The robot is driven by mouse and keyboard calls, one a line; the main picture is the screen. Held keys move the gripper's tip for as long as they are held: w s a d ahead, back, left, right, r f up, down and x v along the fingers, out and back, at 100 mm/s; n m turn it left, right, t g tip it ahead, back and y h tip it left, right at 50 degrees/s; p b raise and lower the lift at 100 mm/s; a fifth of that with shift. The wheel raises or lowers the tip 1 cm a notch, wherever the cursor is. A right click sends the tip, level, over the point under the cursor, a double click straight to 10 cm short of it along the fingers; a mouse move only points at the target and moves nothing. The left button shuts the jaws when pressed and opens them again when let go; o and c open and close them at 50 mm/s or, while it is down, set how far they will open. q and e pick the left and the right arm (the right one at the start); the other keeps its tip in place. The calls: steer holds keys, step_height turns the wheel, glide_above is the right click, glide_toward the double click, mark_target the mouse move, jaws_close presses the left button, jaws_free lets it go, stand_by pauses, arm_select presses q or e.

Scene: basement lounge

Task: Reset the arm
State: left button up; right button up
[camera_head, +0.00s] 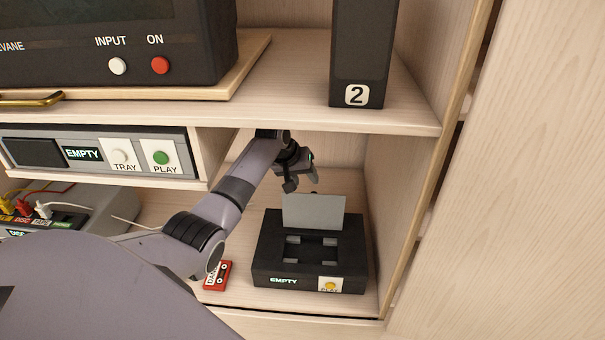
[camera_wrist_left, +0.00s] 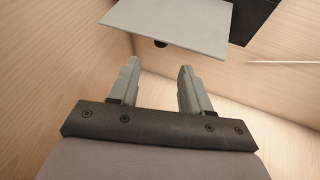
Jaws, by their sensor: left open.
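My left arm comes in from the left in the head view and reaches into the lower right shelf compartment. My left gripper (camera_head: 302,183) is above and behind the black tape player (camera_head: 309,265), near its raised grey lid (camera_head: 313,211). In the left wrist view, the two fingers of the gripper (camera_wrist_left: 158,82) are apart with nothing between them. The lid (camera_wrist_left: 172,22) shows just beyond the fingertips there, and whether they touch it I cannot tell. My right gripper is in neither view.
The player reads EMPTY and has a yellow PLAY button (camera_head: 330,285). A red cassette (camera_head: 217,275) lies left of it, beside my arm. The shelf board (camera_head: 290,112) is close above my forearm. A black speaker (camera_head: 361,50) marked 2 stands on that board. Colored cables (camera_head: 30,205) are at left.

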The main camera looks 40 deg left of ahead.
arm_select(q)
steer(key=shift+s+r, duration=0.15)
steer(key=shift+r, duration=0.1)
stand_by(0.4)
steer(key=s+d+f+m+g, duration=0.1)
steer(key=s+d+f+m, duration=0.1)
steer(key=s+d+f, duration=0.3)
steer(key=s+d+f+m+y, duration=0.1)
steer(key=s+d, duration=0.1)
steer(key=s, duration=0.6)
steer(key=s+d+f+m+g, duration=0.1)
steer(key=s+d+f+m, duration=0.1)
steer(key=s+d+f, duration=0.3)
steer(key=s+d+r+m, duration=0.1)
steer(key=s+d+r, duration=0.2)
steer(key=s, duration=0.7)
steer(key=s+d+r+m, duration=0.2)
steer(key=s+d+r, duration=0.15)
steer(key=s, duration=0.65)
steer(key=w+d+f+t+h, duration=0.2)
steer(key=w+f+t, duration=0.4)
steer(key=f, duration=0.2)
steer(key=shift+d+f+t, duration=0.3)
steer(key=shift+f, duration=0.05)
